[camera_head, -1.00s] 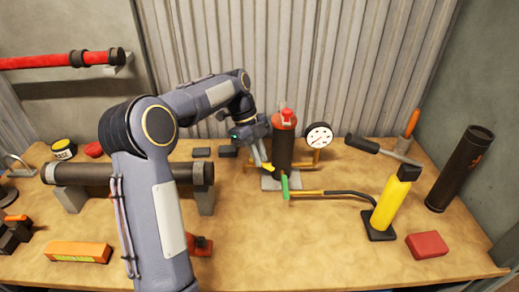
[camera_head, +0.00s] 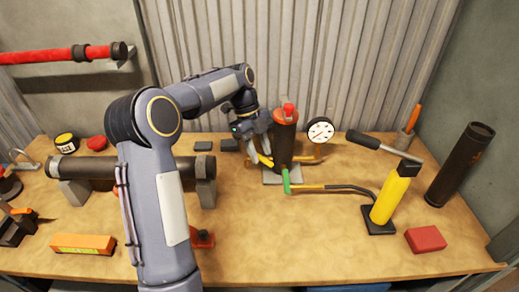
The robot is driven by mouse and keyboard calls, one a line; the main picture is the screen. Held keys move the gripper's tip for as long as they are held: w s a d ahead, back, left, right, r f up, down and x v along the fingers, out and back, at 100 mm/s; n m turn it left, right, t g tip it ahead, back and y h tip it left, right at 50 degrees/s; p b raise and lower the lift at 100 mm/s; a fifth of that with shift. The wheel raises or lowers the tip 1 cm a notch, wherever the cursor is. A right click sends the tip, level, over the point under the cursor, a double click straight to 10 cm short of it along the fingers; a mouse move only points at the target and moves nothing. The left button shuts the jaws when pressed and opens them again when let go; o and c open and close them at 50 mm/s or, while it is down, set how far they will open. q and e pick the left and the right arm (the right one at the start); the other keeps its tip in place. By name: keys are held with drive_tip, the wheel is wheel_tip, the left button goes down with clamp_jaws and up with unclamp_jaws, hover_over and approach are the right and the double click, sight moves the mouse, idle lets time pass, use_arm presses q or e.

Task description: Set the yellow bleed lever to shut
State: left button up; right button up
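The short yellow bleed lever (camera_head: 265,161) shows low at the left side of the dark riser cylinder (camera_head: 284,148), which has a red top and stands on a pale plate. My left gripper (camera_head: 259,153) is at the lever, just left of the cylinder. Its pale fingers look spread apart, and the lever's yellow end shows beside and between them. I cannot tell whether they touch it. Part of the lever is hidden by the fingers. My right gripper is out of view.
A white-faced gauge (camera_head: 320,131) stands right of the riser. A green fitting (camera_head: 286,182) and hose lead to a yellow hand pump (camera_head: 393,196). A dark horizontal pipe (camera_head: 90,169) lies on supports at left. The front middle of the bench is clear.

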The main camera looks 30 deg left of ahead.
use_arm(q)
drive_tip(key=v, duration=0.7)
drive_tip(key=shift+a+r+p, duration=0.2)
drive_tip(key=shift+r+p, duration=0.15)
drive_tip(key=shift+c, duration=0.5)
drive_tip(key=shift+c, duration=1.2)
drive_tip(key=n, duration=0.1)
drive_tip(key=n+t, duration=0.1)
drive_tip(key=n, duration=0.1)
drive_tip(key=shift+s+d+r+n+t, duration=0.15)
drive_tip(key=shift+s+d+n+t, duration=0.25)
clamp_jaws()
drive_tip(key=s+d+n+t+y+b, duration=0.25)
drive_tip(key=s+n+t, duration=0.35)
drive_tip(key=n, duration=0.8)
drive_tip(key=shift+t, duration=0.4)
drive_tip(key=p+x, duration=0.1)
drive_tip(key=x, duration=0.9)
drive_tip(key=shift+w+d+p, duration=0.1)
drive_tip(key=shift+w+p, duration=0.05)
drive_tip(key=shift+p, duration=0.2)
